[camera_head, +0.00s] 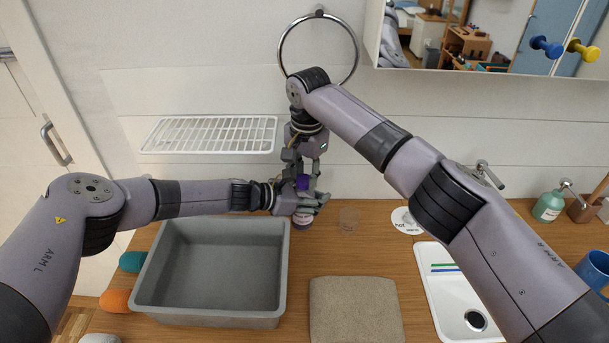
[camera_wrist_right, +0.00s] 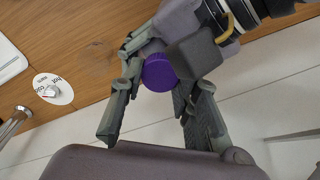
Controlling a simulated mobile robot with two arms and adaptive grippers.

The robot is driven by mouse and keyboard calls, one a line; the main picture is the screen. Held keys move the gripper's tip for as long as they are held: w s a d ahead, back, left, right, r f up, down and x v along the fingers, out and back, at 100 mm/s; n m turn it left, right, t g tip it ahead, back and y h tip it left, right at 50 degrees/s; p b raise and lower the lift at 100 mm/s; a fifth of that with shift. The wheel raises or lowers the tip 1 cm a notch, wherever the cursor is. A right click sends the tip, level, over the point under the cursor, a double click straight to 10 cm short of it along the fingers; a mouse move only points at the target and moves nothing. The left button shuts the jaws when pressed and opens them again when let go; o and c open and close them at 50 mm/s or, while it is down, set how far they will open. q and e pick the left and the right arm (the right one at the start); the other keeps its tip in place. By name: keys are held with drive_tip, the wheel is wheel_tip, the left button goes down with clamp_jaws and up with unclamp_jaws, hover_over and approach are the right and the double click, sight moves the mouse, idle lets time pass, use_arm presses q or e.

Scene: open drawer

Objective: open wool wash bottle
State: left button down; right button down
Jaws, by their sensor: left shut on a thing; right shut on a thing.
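The wool wash bottle (camera_head: 302,220) stands near the back of the wooden counter, behind the grey basin. Most of its body is hidden by my grippers; a pale lower part shows. Its purple cap (camera_head: 303,183) is on top, and it also shows round and ridged in the right wrist view (camera_wrist_right: 158,74). My left gripper (camera_head: 303,202) comes in from the left and is shut around the bottle's body. My right gripper (camera_head: 303,174) points down from above and is shut on the purple cap. I cannot tell whether the cap is loose from the neck.
The grey basin (camera_head: 282,270) stands in front on the left. A white rack (camera_head: 210,135) and a metal ring (camera_head: 318,13) are behind.

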drive_tip(key=c, duration=1.2)
unclamp_jaws()
wheel_tip(320, 180, up, 4)
drive_tip(key=shift+s+d+r, duration=0.1)
drive_tip(key=shift+r, duration=0.05)
drive_tip(key=shift+r+m, duration=0.65)
drive_tip(key=shift+m, duration=0.15)
drive_tip(key=shift+c, duration=0.2)
wheel_tip(320, 180, up, 2)
drive_tip(key=m, duration=0.4)
drive_tip(key=shift+s+r, duration=0.1)
drive_tip(key=shift+s, duration=0.05)
drive_tip(key=shift+f+m, duration=0.2)
drive_tip(key=shift+m, duration=0.1)
drive_tip(key=f, duration=0.7)
drive_tip(key=shift+w+f, duration=0.2)
drive_tip(key=shift+w, duration=0.05)
drive_tip(key=shift+c, duration=0.3)
